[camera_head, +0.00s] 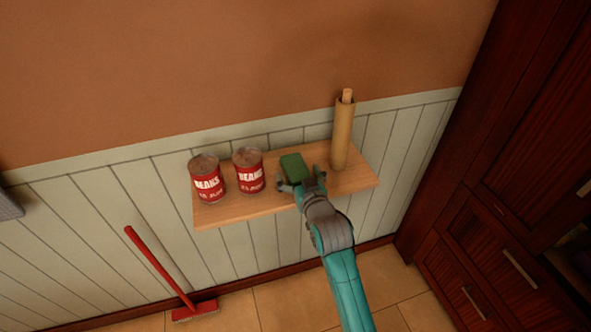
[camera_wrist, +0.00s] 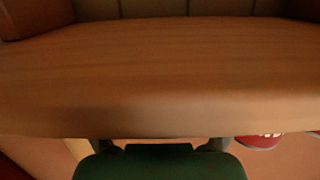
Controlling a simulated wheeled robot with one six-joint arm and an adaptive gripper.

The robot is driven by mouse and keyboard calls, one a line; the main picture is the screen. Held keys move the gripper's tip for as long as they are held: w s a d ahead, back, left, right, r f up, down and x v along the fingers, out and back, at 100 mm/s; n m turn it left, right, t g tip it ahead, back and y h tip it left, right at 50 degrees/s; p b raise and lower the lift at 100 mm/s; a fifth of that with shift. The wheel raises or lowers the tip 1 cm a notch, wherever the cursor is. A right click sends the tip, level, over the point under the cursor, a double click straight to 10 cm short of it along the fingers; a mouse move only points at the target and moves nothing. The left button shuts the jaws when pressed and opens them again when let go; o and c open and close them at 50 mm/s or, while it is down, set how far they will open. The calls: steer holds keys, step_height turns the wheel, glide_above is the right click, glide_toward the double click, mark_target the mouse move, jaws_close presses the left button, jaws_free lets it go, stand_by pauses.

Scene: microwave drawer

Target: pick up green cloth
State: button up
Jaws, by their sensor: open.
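The green cloth (camera_head: 293,166) looks like a small folded block on the wooden shelf (camera_head: 230,213), between a can and the rolling pin. My gripper (camera_head: 299,176) is open at the cloth's near side, with its fingers spread to either side of it. Whether the fingers touch it I cannot tell. In the wrist view the cloth (camera_wrist: 160,164) shows dark green at the bottom edge, overlapping the two fingers. The shelf (camera_wrist: 160,75) fills much of that view.
Two red bean cans (camera_head: 207,180) (camera_head: 249,171) stand left of the cloth. A rolling pin (camera_head: 342,135) stands upright on the right. The panelled wall (camera_head: 110,190) is behind. A red broom (camera_head: 160,267) leans below left. Dark cabinets (camera_head: 490,220) are at right.

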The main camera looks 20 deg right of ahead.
mark_target(297, 169)
steer(key=shift+w, duration=0.45)
steer(key=c, duration=0.9)
step_height(297, 169, up, 10)
steer(key=shift+f, duration=0.1)
